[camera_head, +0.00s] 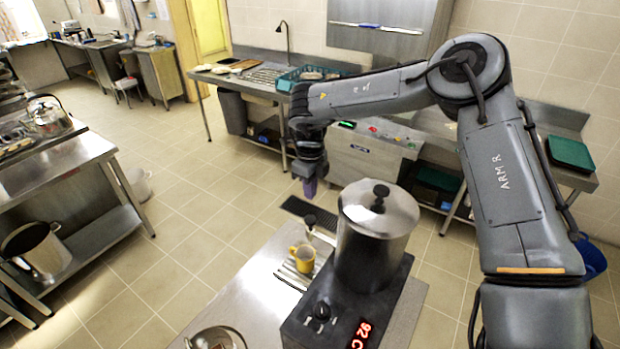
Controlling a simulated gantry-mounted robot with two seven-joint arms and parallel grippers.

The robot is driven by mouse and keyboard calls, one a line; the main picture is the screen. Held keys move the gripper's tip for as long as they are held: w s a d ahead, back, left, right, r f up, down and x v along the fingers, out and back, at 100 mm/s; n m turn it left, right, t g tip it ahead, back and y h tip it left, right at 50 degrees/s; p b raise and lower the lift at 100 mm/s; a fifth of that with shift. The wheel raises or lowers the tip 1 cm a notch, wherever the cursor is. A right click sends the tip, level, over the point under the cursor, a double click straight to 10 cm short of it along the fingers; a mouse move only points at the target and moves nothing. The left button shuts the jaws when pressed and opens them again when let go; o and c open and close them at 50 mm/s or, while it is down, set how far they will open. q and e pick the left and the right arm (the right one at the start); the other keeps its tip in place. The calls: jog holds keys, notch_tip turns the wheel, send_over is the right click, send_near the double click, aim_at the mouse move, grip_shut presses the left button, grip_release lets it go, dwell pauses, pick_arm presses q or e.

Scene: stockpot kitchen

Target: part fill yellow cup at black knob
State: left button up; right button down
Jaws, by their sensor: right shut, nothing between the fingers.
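The yellow cup (304,260) stands upright on a slotted drip grate (291,277) to the left of a steel stockpot (369,250). A small black knob (309,220) on a tap shows just behind and above the cup. My right arm reaches in from the right and over behind the pot. Its gripper (309,187) points down, shut and empty, above and beyond the black knob and apart from it and the cup. The inside of the cup is too small to read. My left gripper is out of view.
The pot has a lid with a black handle (379,198) and stands on a dark heater base (345,318) with a black dial (322,312) and a red display reading 92 C. A steel bowl (215,339) is at the front left. The counter (240,300) left of the heater is mostly clear.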

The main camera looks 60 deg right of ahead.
aim_at(310, 218)
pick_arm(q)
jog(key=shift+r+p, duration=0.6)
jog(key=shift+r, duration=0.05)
pick_arm(e)
notch_tip(310, 218, down, 8)
jog(key=shift+f, duration=0.15)
